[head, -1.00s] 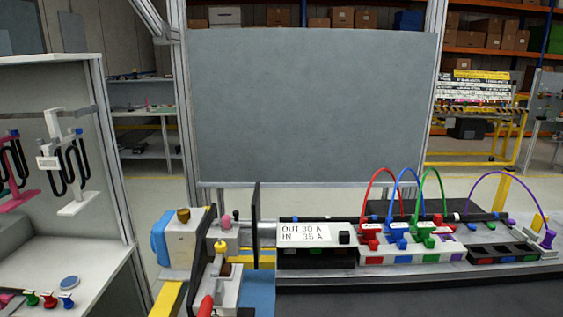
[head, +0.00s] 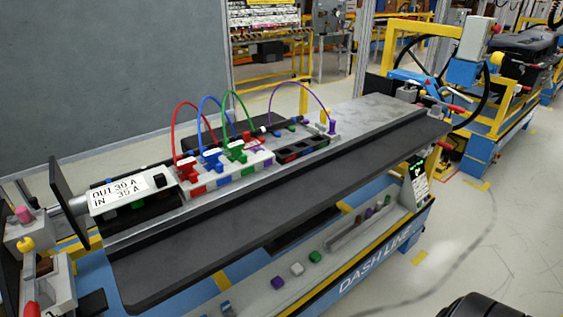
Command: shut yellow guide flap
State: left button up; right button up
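A small upright yellow piece (head: 325,117) stands at the far right end of the dashboard module, beside the purple plug (head: 332,128). It may be the yellow guide flap; it is too small to tell how far open it is. The module carries a white display box (head: 130,191) reading OUT 30 A, IN 35 A. Red (head: 186,170), blue (head: 212,160) and green (head: 236,151) plugs with looped cables sit to its right. Neither gripper is in the head view.
A dark ledge (head: 270,215) runs along the front of the blue bench, with loose colored pieces on a lower shelf (head: 300,285). A black panel (head: 70,200) stands at the left end. Open floor (head: 490,240) lies to the right; yellow-blue machinery (head: 480,100) stands behind.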

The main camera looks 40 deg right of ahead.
aim_at(323, 118)
jog(key=l+u, duration=0.15)
jog(key=l, duration=0.9)
jog(key=l+u, duration=0.1)
jog(key=l, duration=1)
jog(key=l+u, duration=0.15)
jog(key=l, duration=0.9)
jog(key=k+l+u, duration=0.1)
jog(key=l, duration=0.95)
